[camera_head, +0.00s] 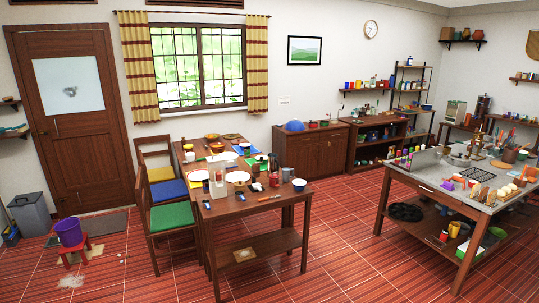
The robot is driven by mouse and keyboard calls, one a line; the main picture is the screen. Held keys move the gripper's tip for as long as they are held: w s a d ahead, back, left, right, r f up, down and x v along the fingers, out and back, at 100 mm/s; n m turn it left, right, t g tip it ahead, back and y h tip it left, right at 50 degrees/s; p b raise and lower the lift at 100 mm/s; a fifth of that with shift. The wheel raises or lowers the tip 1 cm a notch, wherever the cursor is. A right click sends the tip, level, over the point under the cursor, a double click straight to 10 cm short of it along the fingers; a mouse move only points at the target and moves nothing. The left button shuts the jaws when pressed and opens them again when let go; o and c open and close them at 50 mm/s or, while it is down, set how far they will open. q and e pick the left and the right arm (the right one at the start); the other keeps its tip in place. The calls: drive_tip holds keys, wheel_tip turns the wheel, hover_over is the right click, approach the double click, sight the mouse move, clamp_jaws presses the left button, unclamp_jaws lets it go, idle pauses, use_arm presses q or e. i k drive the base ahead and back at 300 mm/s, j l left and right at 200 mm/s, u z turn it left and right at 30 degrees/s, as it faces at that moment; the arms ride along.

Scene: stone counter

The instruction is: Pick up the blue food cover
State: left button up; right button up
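A blue dome (294,126), which looks like the blue food cover, sits on top of the brown wooden cabinet (310,157) against the back wall, right of the window. It is small and far off, so I cannot tell what is under it. Neither of my grippers shows in the head view.
A wooden table (260,207) with dishes stands in front of the cabinet, with chairs (172,217) on its left. A cluttered stone counter (404,180) is at the right. A purple bucket (69,232) on a red stool is at left. Tiled floor lies clear between table and counter.

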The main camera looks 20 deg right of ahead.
sight(294, 125)
drive_tip(key=i+l+z, duration=0.9)
drive_tip(key=i, duration=0.2)
drive_tip(key=i+l+z, duration=0.15)
drive_tip(key=i+z, duration=0.2)
drive_tip(key=i, duration=0.75)
drive_tip(key=i+j+z, duration=0.15)
drive_tip(key=i+z, duration=0.15)
drive_tip(key=i, duration=0.85)
drive_tip(key=i+l, duration=0.1)
drive_tip(key=i, duration=0.8)
drive_tip(key=i+l, duration=0.15)
drive_tip(key=i, duration=0.75)
drive_tip(key=i+j+u, duration=0.2)
drive_tip(key=i+u, duration=0.7)
drive_tip(key=i+l+u, duration=0.2)
drive_tip(key=i+u, duration=0.25)
drive_tip(key=i, duration=0.15)
